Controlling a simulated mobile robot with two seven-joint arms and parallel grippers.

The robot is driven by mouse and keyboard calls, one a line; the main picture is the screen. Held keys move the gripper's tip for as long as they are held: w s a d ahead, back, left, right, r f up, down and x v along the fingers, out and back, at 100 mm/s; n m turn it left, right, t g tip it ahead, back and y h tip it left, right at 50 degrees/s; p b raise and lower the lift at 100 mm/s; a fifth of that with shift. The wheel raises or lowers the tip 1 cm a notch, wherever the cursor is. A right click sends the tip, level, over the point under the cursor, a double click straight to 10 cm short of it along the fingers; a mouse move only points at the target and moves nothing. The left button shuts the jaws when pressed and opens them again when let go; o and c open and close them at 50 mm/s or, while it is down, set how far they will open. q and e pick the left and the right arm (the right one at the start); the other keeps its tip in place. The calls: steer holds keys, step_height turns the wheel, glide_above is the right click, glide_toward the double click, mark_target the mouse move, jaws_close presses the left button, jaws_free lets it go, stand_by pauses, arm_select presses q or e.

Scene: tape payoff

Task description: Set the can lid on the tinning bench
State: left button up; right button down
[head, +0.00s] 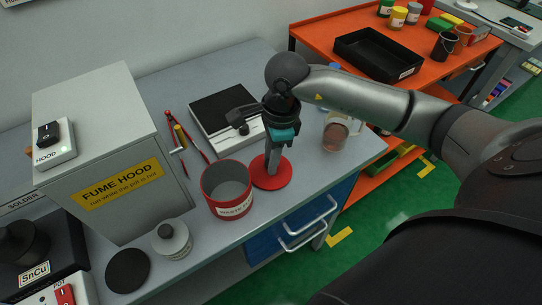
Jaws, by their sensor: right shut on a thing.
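The can lid, a flat red disc (267,182), is at the tinning bench (275,222), just right of the red waste can (228,197). The can is open at the top. My right gripper (274,160) points down and is shut on the lid at its middle. The fingers cover part of the lid. The lid looks level and at or just above the bench top; I cannot tell if it touches. My left gripper is not in view.
A grey fume hood (100,150) stands at left, with a small grey weight-like pot (172,239) and a black disc (128,270) before it. A black-topped scale (222,112) and a beaker (336,132) stand behind the lid. An orange cart (415,98) adjoins at right.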

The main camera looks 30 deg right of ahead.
jaws_free()
stand_by(0.6)
steer(key=shift+r+p, duration=2.4)
steer(key=shift+r, duration=1.15)
steer(key=shift+s+f, duration=0.1)
